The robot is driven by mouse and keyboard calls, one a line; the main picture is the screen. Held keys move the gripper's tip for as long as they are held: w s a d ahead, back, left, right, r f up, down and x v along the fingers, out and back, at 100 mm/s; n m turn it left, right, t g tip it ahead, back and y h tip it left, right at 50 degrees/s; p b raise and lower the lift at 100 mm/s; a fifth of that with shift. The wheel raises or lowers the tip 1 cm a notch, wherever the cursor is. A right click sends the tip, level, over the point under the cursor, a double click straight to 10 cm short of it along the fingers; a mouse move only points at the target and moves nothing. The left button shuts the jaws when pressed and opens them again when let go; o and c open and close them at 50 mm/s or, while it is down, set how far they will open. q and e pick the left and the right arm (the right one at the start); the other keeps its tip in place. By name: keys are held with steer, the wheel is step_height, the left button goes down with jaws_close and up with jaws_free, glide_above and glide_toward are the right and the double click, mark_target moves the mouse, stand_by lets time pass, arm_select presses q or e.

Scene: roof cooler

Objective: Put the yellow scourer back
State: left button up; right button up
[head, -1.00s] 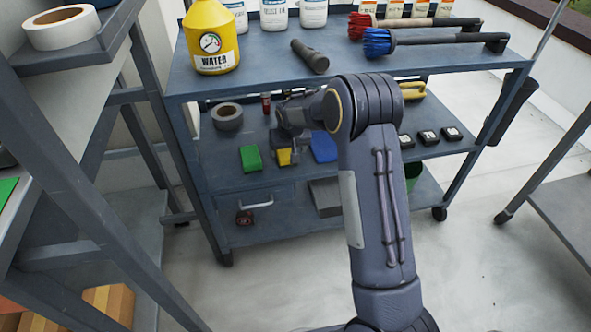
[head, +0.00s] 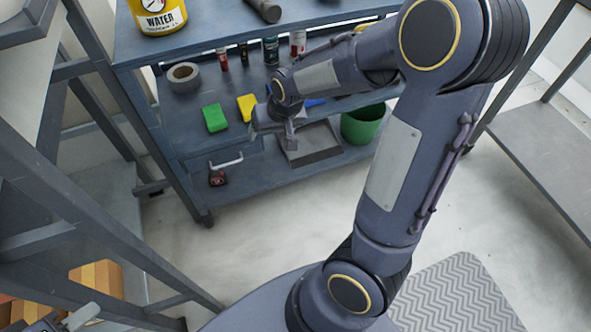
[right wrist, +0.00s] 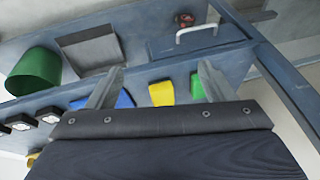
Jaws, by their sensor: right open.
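The yellow scourer (head: 247,107) lies on the middle shelf of the blue-grey cart, between a green scourer (head: 214,118) and a blue one (head: 314,102) partly hidden by my right arm. My right gripper (head: 272,138) is at the front of that shelf, just right of and nearer than the yellow scourer. In the right wrist view its jaws (right wrist: 160,76) are open and empty, with the yellow scourer (right wrist: 161,93) showing in the gap between the fingers, apart from them. A part of my left gripper (head: 78,318) shows at the bottom left edge; its jaws are unclear.
A grey tape roll (head: 184,77) and several small bottles stand farther back on the shelf. Below are a drawer handle (head: 226,162), a grey tray (head: 312,145) and a green bucket (head: 363,125).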

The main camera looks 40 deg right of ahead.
steer(key=s+a+r+y, duration=0.1)
steer(key=s+a+r, duration=0.1)
steer(key=s, duration=0.5)
steer(key=s+a+r+n+y, duration=0.1)
steer(key=s+a+r, duration=0.1)
steer(key=s+r, duration=0.2)
steer(key=s+a+r+n+t+y, duration=0.1)
steer(key=s+a+r, duration=0.1)
steer(key=s, duration=0.8)
steer(key=shift+a+r, duration=0.3)
steer(key=shift+r, duration=0.25)
step_height(320, 180, up, 28)
steer(key=p, duration=2.8)
steer(key=shift+r, duration=0.25)
